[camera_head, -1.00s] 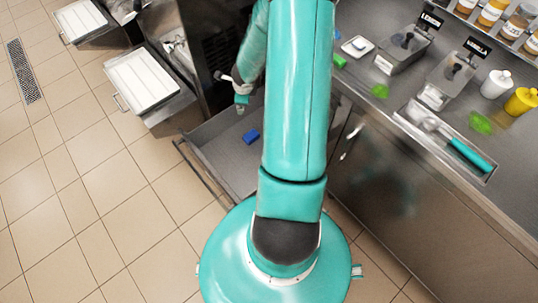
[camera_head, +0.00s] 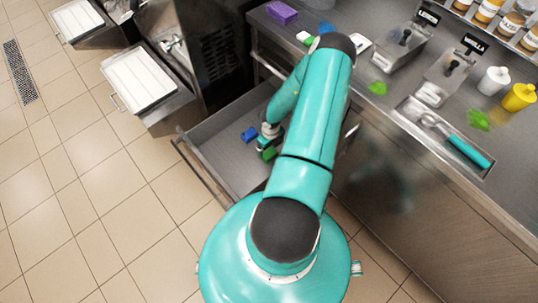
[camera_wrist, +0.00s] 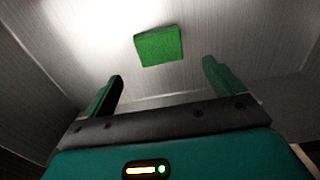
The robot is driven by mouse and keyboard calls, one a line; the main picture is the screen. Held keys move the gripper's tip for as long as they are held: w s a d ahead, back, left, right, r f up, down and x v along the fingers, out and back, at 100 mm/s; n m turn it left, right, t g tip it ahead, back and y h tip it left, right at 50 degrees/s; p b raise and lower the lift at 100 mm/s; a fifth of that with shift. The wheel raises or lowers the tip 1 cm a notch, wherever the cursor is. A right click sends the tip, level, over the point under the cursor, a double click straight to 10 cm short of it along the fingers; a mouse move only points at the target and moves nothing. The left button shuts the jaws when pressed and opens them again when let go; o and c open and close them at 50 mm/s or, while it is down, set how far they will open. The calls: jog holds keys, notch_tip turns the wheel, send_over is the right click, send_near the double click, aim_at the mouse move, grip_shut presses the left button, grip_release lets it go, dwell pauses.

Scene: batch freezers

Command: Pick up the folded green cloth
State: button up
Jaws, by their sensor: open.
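The folded green cloth (camera_head: 269,153) lies on the floor of the open drawer (camera_head: 219,152), to the right of a blue folded piece. In the wrist view the green cloth (camera_wrist: 159,46) lies flat, beyond the fingertips and roughly centred between them. My gripper (camera_head: 267,138) is down in the drawer by the cloth, close to it in the head view. In the wrist view my gripper (camera_wrist: 164,80) is open, its two green fingers apart with nothing between them. A gap shows between the fingers and the cloth.
The blue piece (camera_head: 249,134) lies near the gripper. Drawer walls surround the area, and the steel counter (camera_head: 400,140) stands to the right. It holds a purple block (camera_head: 281,12), a yellow container (camera_head: 519,97) and a teal-handled tool (camera_head: 467,151). Tiled floor is free at left.

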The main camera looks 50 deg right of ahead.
aim_at(271, 155)
notch_tip(271, 155, down, 6)
jog(key=shift+r, duration=0.1)
dwell(0.4)
jog(key=c, duration=1.1)
